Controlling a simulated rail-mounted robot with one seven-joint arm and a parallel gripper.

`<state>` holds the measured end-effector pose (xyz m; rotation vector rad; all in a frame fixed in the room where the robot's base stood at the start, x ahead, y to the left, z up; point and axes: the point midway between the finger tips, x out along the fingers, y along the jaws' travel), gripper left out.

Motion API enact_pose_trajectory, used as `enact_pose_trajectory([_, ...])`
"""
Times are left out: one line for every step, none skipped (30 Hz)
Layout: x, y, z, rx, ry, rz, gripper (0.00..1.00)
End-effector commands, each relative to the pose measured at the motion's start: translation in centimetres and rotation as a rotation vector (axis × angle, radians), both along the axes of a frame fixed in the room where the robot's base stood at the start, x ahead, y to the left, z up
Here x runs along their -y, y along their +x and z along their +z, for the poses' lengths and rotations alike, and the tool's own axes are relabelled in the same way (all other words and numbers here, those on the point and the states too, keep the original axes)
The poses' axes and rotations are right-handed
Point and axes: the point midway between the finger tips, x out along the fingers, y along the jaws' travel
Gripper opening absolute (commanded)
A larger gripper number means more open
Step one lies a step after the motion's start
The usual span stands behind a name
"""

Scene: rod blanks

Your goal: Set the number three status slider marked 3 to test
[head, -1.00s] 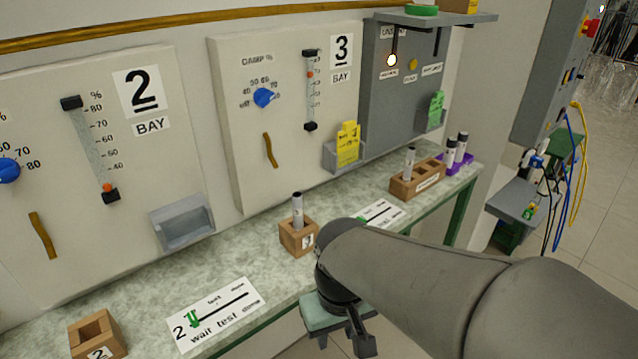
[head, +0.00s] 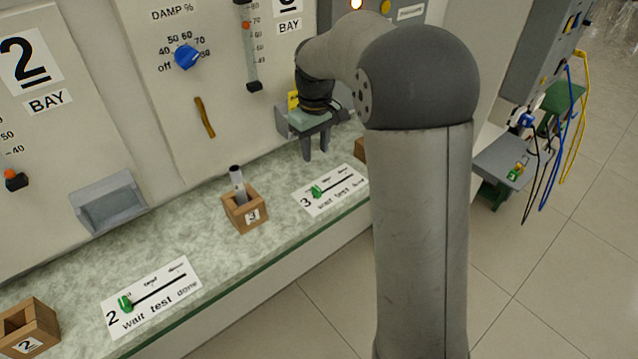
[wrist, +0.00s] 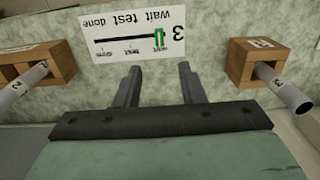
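The number 3 status slider is a white card (head: 342,186) on the counter, with a black slot and a green knob (head: 317,191). In the wrist view the card (wrist: 120,22) is upside down, and the green knob (wrist: 160,38) stands at the wait end of the slot; test is mid-slot. My gripper (head: 315,155) is above the counter behind the card, fingers pointing down. In the wrist view my gripper (wrist: 158,82) is open, with nothing between its fingers. The fingers are apart from the knob, which lies beyond their tips, roughly in line with the gap.
A wooden block marked 3 (head: 252,222) holding a rod stands left of the card. Another wooden block (wrist: 18,55) with a rod is on the card's other side. The number 2 slider card (head: 172,300) lies further left. The bay 3 panel rises behind the counter.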

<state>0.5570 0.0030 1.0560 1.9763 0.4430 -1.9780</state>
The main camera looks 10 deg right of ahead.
Motion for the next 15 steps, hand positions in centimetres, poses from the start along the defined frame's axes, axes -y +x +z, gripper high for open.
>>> enact_pose_trajectory([0.0,-0.1,-1.1,-0.005,0.0,0.0,0.36])
enact_pose_trajectory([0.0,-0.1,-1.8,-0.004,0.0,0.0,0.36])
enact_pose_trajectory([0.0,-0.1,-2.7,-0.005,0.0,-0.001,0.36])
enact_pose_trajectory([0.0,-0.1,-3.4,-0.005,0.0,-0.001,0.36])
enact_pose_trajectory([0.0,-0.1,-4.0,-0.004,0.0,-0.001,0.36])
enact_pose_trajectory([0.0,-0.1,-4.9,-0.004,0.0,-0.001,0.36])
enact_pose_trajectory([0.0,-0.1,-5.6,-0.005,0.0,-0.001,0.36])
enact_pose_trajectory([0.0,-0.1,-6.2,-0.005,0.0,0.0,0.36])
enact_pose_trajectory([0.0,-0.1,-7.0,-0.004,0.0,0.0,0.36])
enact_pose_trajectory([0.0,-0.1,-7.7,-0.004,0.0,-0.001,0.36])
enact_pose_trajectory([0.0,-0.1,-8.3,-0.005,0.0,0.0,0.36])
enact_pose_trajectory([0.0,-0.1,-9.1,-0.004,0.0,-0.001,0.36])
enact_pose_trajectory([0.0,-0.1,-9.7,-0.004,0.0,-0.001,0.36])
enact_pose_trajectory([0.0,-0.1,-10.2,-0.003,0.0,-0.001,0.36])
enact_pose_trajectory([0.0,-0.1,-10.8,-0.003,0.0,-0.001,0.36])
